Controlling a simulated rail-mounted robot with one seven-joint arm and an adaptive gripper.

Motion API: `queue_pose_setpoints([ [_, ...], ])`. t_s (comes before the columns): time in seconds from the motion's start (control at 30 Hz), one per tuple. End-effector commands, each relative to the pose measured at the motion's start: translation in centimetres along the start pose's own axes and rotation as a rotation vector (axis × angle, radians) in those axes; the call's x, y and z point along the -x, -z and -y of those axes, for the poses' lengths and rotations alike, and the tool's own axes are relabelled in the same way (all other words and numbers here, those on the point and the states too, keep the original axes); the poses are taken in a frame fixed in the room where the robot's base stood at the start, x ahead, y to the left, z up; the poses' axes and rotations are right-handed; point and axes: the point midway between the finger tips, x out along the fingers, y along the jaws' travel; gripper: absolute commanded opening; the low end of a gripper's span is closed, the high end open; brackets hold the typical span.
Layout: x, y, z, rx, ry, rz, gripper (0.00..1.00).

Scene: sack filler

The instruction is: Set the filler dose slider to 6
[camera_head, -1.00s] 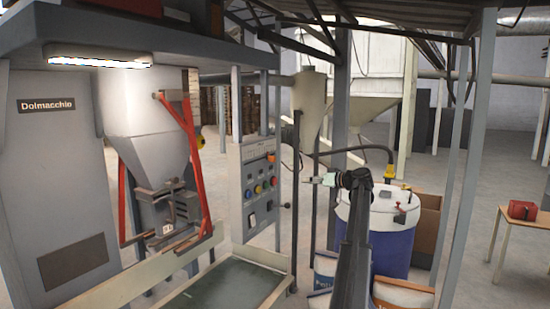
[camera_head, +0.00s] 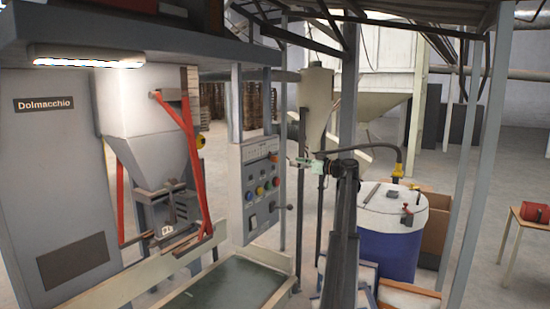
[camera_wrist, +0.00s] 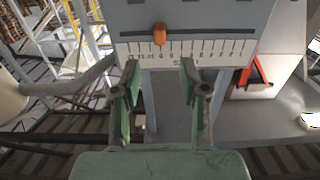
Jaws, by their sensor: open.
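The dose slider has an orange knob (camera_wrist: 159,34) on a dark slot above a white scale plate (camera_wrist: 205,50) with tick marks. The knob stands left of the plate's middle in the wrist view; the numbers are too small to read. In the head view the scale is a pale strip at the top of the grey control panel (camera_head: 249,207). My gripper (camera_wrist: 159,66) is open and empty. In the wrist view its two green fingers are spread below the knob, one on each side, apart from it. In the head view my gripper (camera_head: 300,162) is just right of the panel.
Below the scale the panel carries coloured buttons (camera_head: 260,190) and a black lever knob (camera_head: 289,207) on its right side. A steel post (camera_head: 301,200) stands close by. A blue drum (camera_head: 388,250) stands at the right. A red-framed hopper (camera_head: 150,150) is at the left.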

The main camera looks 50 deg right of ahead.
Motion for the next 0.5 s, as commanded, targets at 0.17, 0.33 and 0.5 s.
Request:
queue_pose_setpoints([
  [0.17, -3.8, 0.3, -0.1, -0.001, 0.002, 0.001, 0.44],
  [0.33, -7.0, 0.3, 0.0, -0.001, 0.002, 0.002, 0.44],
  [0.5, -9.5, 0.2, -0.1, -0.001, 0.001, 0.002, 0.44],
])
